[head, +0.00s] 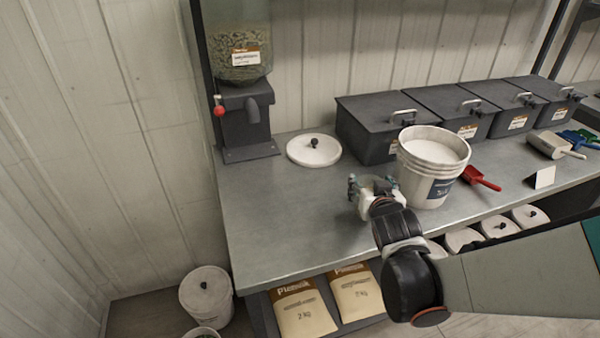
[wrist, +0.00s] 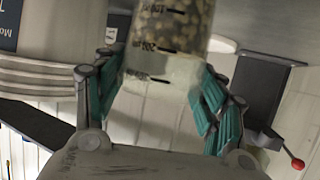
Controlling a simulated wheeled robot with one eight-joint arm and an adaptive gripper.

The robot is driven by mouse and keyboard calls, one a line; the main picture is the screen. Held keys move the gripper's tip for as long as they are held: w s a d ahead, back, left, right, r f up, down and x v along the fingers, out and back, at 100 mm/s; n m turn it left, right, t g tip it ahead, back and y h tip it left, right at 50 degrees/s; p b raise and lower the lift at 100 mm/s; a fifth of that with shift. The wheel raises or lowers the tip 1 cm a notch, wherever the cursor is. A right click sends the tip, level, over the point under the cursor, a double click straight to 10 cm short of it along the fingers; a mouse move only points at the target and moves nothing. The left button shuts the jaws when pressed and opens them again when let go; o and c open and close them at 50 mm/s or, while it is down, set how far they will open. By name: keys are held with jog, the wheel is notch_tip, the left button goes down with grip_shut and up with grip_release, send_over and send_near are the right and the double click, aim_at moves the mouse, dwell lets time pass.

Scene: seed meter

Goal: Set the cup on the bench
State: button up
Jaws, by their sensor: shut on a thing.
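The cup (wrist: 172,32) is clear with black measuring marks and holds pale and brown pellets. In the wrist view it stands between the green pads of my gripper (wrist: 160,82), which is shut on it. In the head view my gripper (head: 372,188) is over the front middle of the grey bench (head: 285,225), left of a white bucket. I cannot make out the cup clearly there, nor tell whether its base touches the bench.
The open white bucket (head: 425,180) stands close to the right of my gripper. A lid (head: 314,150) lies behind. A dispenser (head: 245,120) with a red knob stands at the back left. Dark bins (head: 375,125) line the back. The bench's left front is clear.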

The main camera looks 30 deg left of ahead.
jog(key=shift+f+b, duration=0.65)
jog(key=shift+f, duration=0.8)
jog(key=shift+f, duration=0.1)
jog(key=o, duration=1.3)
jog(key=shift+s+d+r, duration=0.1)
jog(key=shift+r, duration=0.15)
jog(key=shift+p+v, duration=1.35)
jog(key=shift+v, duration=2.2)
